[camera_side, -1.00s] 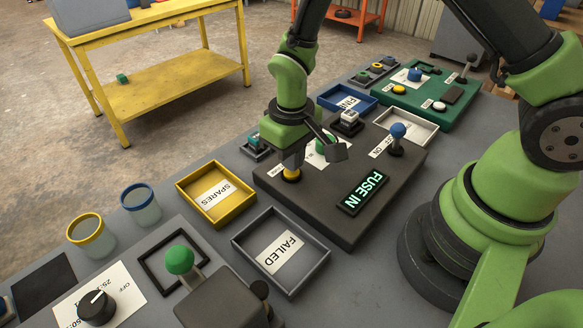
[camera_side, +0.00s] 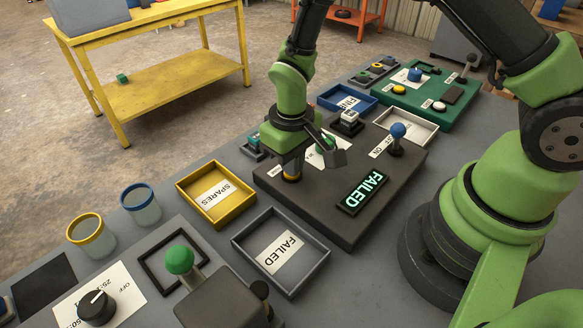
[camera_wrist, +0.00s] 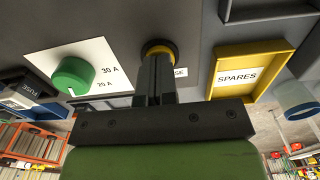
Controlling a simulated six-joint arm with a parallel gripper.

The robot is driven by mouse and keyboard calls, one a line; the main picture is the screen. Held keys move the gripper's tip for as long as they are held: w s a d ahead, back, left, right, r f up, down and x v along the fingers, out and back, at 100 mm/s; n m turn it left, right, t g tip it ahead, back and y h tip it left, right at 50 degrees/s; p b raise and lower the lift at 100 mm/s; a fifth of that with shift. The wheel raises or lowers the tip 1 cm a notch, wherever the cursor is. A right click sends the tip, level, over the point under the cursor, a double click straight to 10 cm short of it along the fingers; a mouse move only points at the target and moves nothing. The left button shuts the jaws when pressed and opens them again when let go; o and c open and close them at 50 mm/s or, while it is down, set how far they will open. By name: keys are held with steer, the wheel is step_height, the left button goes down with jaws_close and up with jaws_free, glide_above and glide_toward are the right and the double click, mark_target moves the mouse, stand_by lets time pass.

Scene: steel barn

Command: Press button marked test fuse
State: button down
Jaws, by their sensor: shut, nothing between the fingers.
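My gripper (camera_side: 291,163) is shut and empty, pointing down at the yellow button (camera_side: 291,177) on the dark test box (camera_side: 335,215). Its fingertips are at the button, and I cannot tell exactly how far the button is pushed in. In the wrist view the closed fingers (camera_wrist: 156,62) end at the yellow button's ring (camera_wrist: 158,48), and they partly cover the label beside it, leaving only "SE" readable. The display (camera_side: 362,191) on the box is lit and reads "FAILED". A blue-knobbed lever (camera_side: 397,139) stands on the box.
A yellow SPARES tray (camera_side: 233,213) and a grey FAILED tray (camera_side: 316,274) lie close to the box. A green dial (camera_wrist: 73,77) with 30 A and 20 A marks is beside the fingers. A green panel (camera_side: 440,108) stands farther back.

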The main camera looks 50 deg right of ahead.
steer(key=shift+r, duration=3.65)
steer(key=shift+r, duration=0.2)
steer(key=s+d+r+m+t+y, duration=0.1)
steer(key=s+r+m+t, duration=0.1)
steer(key=s+r, duration=0.5)
steer(key=s+d+r+m+t+y, duration=0.1)
steer(key=s+d+r+m+t, duration=0.1)
steer(key=s+r+t, duration=0.3)
steer(key=w+r+v, duration=0.1)
steer(key=v, duration=0.6)
steer(key=shift+a+r, duration=0.2)
steer(key=shift+a, duration=0.1)
